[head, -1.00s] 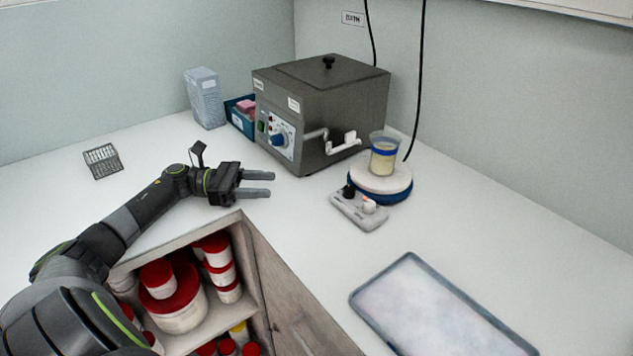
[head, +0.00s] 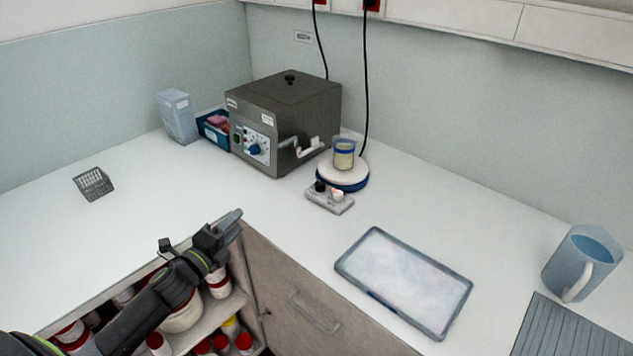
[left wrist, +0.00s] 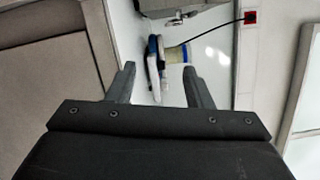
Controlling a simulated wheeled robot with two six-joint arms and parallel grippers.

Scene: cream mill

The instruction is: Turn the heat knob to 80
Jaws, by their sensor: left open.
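A grey metal box-shaped bath (head: 300,115) stands at the back of the counter with a control panel on its front. A blue round knob (head: 256,148) sits on that panel; its markings are too small to read. A small grey control block (head: 330,202) with a black knob (head: 320,186) and a pale knob (head: 337,195) lies in front of the round hot plate (head: 345,181). Which knob sets the heat is not readable. My left gripper (head: 236,217) is open and empty at the counter's front edge, apart from both controls. Its open fingers also show in the left wrist view (left wrist: 158,70).
A beaker (head: 344,154) of yellowish liquid stands on the hot plate. A wire rack (head: 93,184) is at left. Jars fill the open shelf below. The counter before the bath is clear.

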